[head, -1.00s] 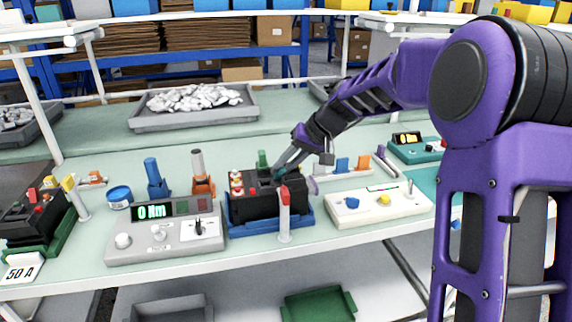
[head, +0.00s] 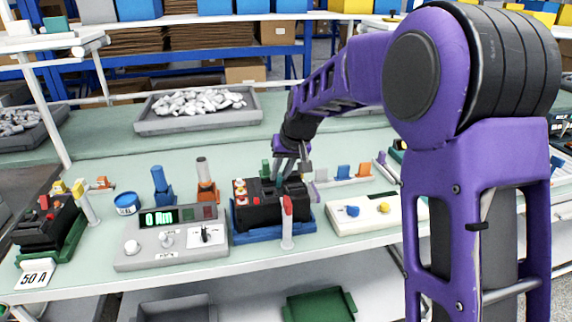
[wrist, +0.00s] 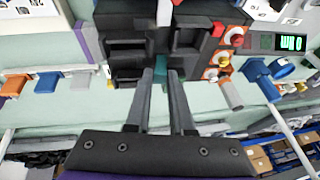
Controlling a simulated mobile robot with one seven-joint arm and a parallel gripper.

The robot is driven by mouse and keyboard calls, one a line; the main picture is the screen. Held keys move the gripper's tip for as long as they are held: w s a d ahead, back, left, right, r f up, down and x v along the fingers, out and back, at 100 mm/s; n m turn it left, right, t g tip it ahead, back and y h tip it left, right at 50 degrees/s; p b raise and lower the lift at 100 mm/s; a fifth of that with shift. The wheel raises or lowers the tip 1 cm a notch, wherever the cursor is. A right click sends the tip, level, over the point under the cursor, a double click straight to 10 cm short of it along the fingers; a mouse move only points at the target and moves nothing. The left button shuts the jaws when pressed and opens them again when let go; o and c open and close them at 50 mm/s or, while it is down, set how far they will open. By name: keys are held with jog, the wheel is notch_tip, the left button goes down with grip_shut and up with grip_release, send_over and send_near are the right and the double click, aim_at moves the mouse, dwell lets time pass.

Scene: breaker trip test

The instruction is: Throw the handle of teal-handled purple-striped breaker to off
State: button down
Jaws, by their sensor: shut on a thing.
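The black breaker (head: 262,211) sits in a blue cradle (head: 250,234) at the middle of the bench. It fills the upper middle of the wrist view (wrist: 128,30). A teal handle (wrist: 161,62) shows between my fingertips, over the breaker's dark recess. My gripper (wrist: 160,76) is shut on this handle; in the head view my gripper (head: 286,180) comes down onto the breaker's top.
A red-tipped post (head: 287,222) stands in front of the breaker. A grey meter (head: 170,240) is to its left and a white button box (head: 362,214) to its right. Another breaker (head: 45,222) stands at the far left.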

jog(key=shift+s+a+r+n+t+h+p, duration=0.1)
jog(key=shift+a+n+t+h+p, duration=0.1)
jog(key=shift+a+h, duration=0.25)
jog(key=shift+s+a+r+n+t+h+p, duration=0.1)
jog(key=shift+a+h+p, duration=0.05)
jog(key=shift+a+h, duration=0.3)
jog(key=shift+s+a+f+h, duration=0.2)
jog(key=shift+a+h, duration=0.25)
jog(key=shift+h, duration=0.35)
jog(key=shift+s+a+f+n+t+h+b, duration=0.15)
jog(key=shift+a+t+h+b, duration=0.15)
jog(key=shift+h+b, duration=0.3)
jog(key=shift+a+f+n+t+h+b, duration=0.1)
jog(key=shift+a+n+t+h+b, duration=0.2)
jog(key=shift+h, duration=0.45)
jog(key=shift+s+a+f+n+t+h+b, duration=0.15)
jog(key=shift+a+t+h+b, duration=0.15)
jog(key=shift+h+b, duration=0.35)
jog(key=shift+w, duration=0.1)
jog(key=c, duration=1.1)
grip_release()
jog(key=shift+o, duration=0.2)
jog(key=p+v, duration=0.1)
jog(key=v, duration=1.6)
jog(key=shift+p, duration=0.4)
